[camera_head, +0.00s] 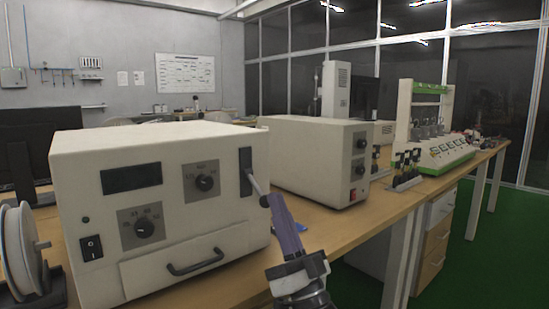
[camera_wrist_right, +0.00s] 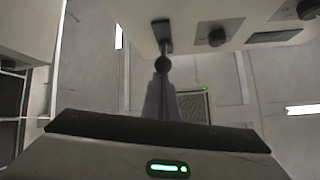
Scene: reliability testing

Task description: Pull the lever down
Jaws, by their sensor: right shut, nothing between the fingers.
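The white box-shaped device (camera_head: 100,240) stands on the bench at the left of the head view. Its lever (camera_head: 256,186) comes out of a dark slot plate (camera_head: 245,160) at the right of the front panel and slants outward and down to a dark knob (camera_head: 264,201). My right gripper (camera_head: 274,200) is shut and empty, its fingertips right at the knob; I cannot tell if they touch. In the wrist view the lever's knob (camera_wrist_right: 162,64) sits just beyond the tips of my gripper (camera_wrist_right: 161,82). My left gripper is not in view.
The front panel has knobs, a dark display (camera_head: 131,178), a power switch (camera_head: 91,247) and a drawer handle (camera_head: 195,263). A second white device (camera_head: 305,160) stands just behind on the right. A spool (camera_head: 20,250) is at the left edge. Green floor (camera_head: 480,250) is open on the right.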

